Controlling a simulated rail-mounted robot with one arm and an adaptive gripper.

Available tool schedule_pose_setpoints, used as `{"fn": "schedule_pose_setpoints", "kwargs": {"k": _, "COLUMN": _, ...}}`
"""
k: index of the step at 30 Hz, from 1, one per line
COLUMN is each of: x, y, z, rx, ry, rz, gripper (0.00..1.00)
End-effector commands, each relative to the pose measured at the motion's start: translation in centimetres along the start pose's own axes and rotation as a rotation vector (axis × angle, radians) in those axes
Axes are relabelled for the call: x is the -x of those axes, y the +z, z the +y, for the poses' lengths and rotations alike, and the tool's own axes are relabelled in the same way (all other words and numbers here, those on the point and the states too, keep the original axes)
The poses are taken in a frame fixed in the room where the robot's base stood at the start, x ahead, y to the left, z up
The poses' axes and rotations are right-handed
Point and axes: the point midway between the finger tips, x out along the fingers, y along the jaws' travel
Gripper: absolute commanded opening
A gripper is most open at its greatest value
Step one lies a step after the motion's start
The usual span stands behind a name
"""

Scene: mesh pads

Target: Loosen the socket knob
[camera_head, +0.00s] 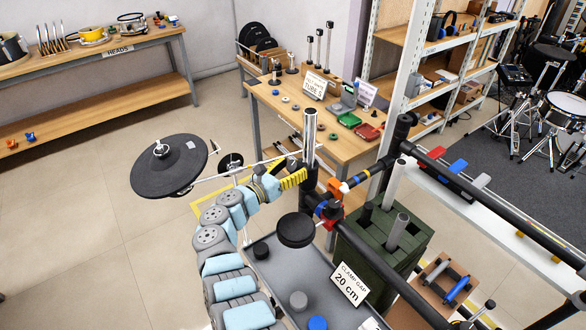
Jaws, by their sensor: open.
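A black rack post (308,196) stands in the middle of the view with a chrome tube (309,130) rising from its top. An orange part (335,186) sits just right of the post, and a red and blue clamp part (326,210) sits lower down. I cannot tell which of these small parts is the socket knob; it may be hidden. My blue and grey arm reaches up from the bottom to the post. My gripper (296,175) is at the post's left side, open, with its fingertips small and partly hidden. I cannot tell whether it touches anything.
A round black pad (165,168) is mounted on the left, and a smaller one (295,230) stands in front of the post. Open floor lies left.

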Motion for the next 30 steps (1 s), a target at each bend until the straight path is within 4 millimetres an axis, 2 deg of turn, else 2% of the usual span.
{"fn": "schedule_pose_setpoints", "kwargs": {"k": 12, "x": -0.34, "y": 0.00, "z": -0.03, "rx": -0.002, "ry": 0.000, "rz": 0.001, "gripper": 0.71}}
{"fn": "schedule_pose_setpoints", "kwargs": {"k": 14, "x": -0.34, "y": -0.01, "z": -0.03, "rx": -0.001, "ry": 0.000, "rz": 0.001, "gripper": 0.56}}
{"fn": "schedule_pose_setpoints", "kwargs": {"k": 19, "x": -0.34, "y": -0.01, "z": -0.03, "rx": -0.001, "ry": 0.000, "rz": 0.001, "gripper": 0.07}}
{"fn": "schedule_pose_setpoints", "kwargs": {"k": 30, "x": -0.37, "y": -0.03, "z": -0.11, "rx": 0.006, "ry": 0.005, "rz": 0.002, "gripper": 0.06}}
